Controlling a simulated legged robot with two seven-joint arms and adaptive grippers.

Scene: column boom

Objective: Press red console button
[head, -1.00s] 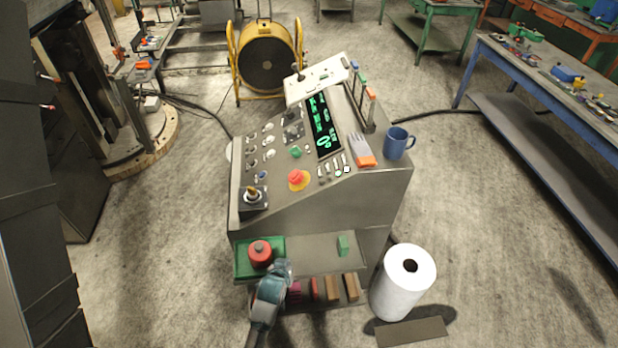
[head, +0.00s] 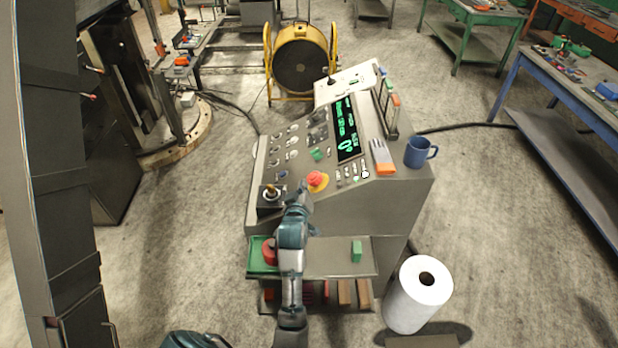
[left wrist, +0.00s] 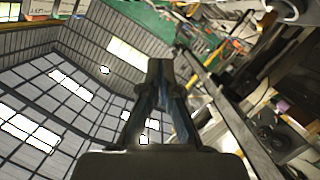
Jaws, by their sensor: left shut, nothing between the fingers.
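The red console button (head: 317,179) is a mushroom knob on a yellow base, on the sloped grey console (head: 345,206). My left gripper (head: 301,190) is just left of and slightly below the button in the head view. A small gap seems to lie between them; contact cannot be told for sure. In the left wrist view the gripper's fingers (left wrist: 160,66) are closed together and empty, and the button cannot be made out there. The right gripper is not clearly in view.
A black joystick (head: 271,195) stands left of the gripper. A green tray (head: 257,256) with a red object sits on the lower shelf under my arm. A white roll (head: 417,294) is on the floor.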

